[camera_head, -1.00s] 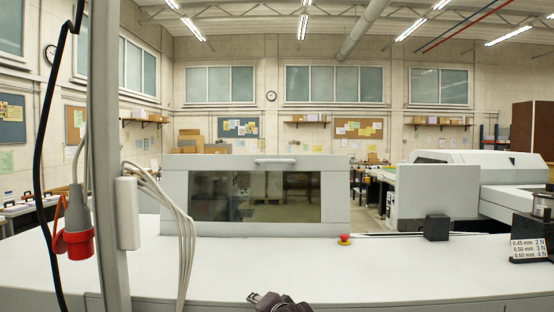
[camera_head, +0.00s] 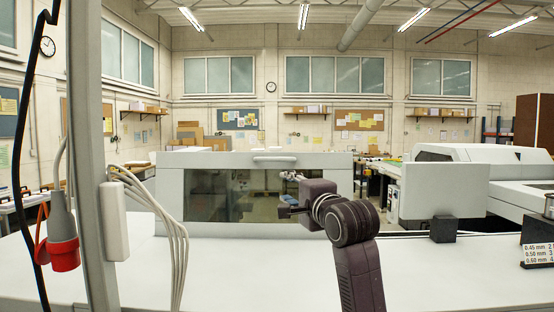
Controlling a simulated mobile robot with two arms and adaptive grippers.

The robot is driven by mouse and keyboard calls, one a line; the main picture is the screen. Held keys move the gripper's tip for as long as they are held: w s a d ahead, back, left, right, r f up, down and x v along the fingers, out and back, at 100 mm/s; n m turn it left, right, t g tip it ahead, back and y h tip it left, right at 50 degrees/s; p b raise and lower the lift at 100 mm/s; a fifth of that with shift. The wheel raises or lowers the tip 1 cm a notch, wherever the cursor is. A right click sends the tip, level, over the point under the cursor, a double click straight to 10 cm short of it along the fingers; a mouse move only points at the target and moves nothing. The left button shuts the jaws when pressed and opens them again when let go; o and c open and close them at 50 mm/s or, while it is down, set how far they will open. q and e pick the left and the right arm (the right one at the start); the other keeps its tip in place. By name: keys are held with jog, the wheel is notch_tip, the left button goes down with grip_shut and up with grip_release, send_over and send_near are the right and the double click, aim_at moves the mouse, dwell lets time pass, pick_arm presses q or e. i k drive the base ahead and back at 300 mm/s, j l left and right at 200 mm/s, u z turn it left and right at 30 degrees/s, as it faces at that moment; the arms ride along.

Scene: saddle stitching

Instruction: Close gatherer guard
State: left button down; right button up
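The gatherer guard (camera_head: 171,200) is a light grey panel with a dark see-through window, standing upright across the machine top in the middle of the head view. Its pale bar handle (camera_head: 274,159) is at the top edge. My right gripper (camera_head: 285,195) is in front of the right half of the window, below and slightly right of the handle. It appears apart from the handle. Its fingers are small and dark against the window, so I cannot tell whether they are open or shut. The arm hides part of the guard's lower right. My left gripper is not in view.
A grey post with a white box (camera_head: 115,221), hanging cables and a red plug (camera_head: 64,254) stands at the left. A grey upright panel (camera_head: 445,190) and a black block (camera_head: 443,229) are at the right. The white machine top (camera_head: 240,275) is mostly clear.

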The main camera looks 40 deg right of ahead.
aim_at(216, 195)
jog(key=i+l, duration=1.35)
jog(key=l, duration=0.3)
